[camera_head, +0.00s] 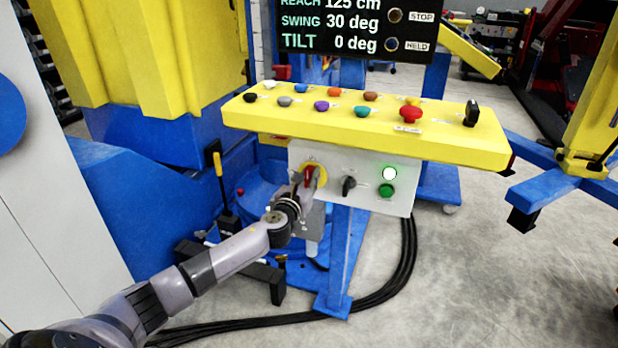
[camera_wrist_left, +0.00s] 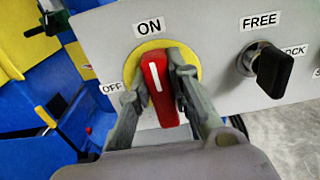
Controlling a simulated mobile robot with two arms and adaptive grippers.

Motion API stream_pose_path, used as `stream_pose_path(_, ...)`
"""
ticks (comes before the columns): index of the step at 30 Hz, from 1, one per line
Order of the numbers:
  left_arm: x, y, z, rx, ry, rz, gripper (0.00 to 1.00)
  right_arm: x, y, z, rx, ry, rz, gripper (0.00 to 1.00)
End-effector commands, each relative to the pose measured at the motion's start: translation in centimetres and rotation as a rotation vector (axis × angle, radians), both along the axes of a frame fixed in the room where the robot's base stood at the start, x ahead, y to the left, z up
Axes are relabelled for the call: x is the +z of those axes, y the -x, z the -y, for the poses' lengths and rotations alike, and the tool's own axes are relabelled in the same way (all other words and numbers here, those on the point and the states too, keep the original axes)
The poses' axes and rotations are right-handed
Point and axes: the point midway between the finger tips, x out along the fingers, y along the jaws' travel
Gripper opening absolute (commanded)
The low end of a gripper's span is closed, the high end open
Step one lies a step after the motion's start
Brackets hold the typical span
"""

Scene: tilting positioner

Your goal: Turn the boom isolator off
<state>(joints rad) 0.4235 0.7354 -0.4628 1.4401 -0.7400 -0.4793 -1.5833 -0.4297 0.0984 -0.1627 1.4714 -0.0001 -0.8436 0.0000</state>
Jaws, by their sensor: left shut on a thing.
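The boom isolator is a red rotary handle on a yellow round plate, on the grey panel under the yellow console. Its red handle (camera_wrist_left: 158,88) shows large in the left wrist view, with a white line pointing up, tilted slightly left, near the ON label (camera_wrist_left: 149,27). The OFF label (camera_wrist_left: 111,87) is at the left of the plate. In the head view the handle (camera_head: 309,175) is partly hidden by my gripper. My left gripper (camera_wrist_left: 160,85) has its fingers on both sides of the handle and is shut on it. My right gripper is not in view.
A black key switch (camera_wrist_left: 272,70) marked FREE and LOCK sits right of the isolator. Further right are a lit white lamp (camera_head: 390,173) and a green button (camera_head: 386,190). The yellow console (camera_head: 450,142) with coloured knobs overhangs the panel. A display (camera_head: 350,28) reads TILT 0 deg.

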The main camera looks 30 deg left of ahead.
Motion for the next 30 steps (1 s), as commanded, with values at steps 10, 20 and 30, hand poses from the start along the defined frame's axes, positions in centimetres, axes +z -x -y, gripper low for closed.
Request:
stream_pose_path(10, 0.01, 0.01, 0.01, 0.0, 0.0, 0.0, 0.0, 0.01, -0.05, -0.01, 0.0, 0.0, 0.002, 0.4)
stream_pose_path(20, 0.02, 0.02, -0.1, 0.0, 0.062, 0.015, 0.0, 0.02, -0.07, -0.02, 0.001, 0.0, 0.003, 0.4)
stream_pose_path(30, -0.06, 0.1, -0.4, 0.001, 0.31, 0.076, 0.0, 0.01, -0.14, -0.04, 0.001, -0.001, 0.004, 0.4)
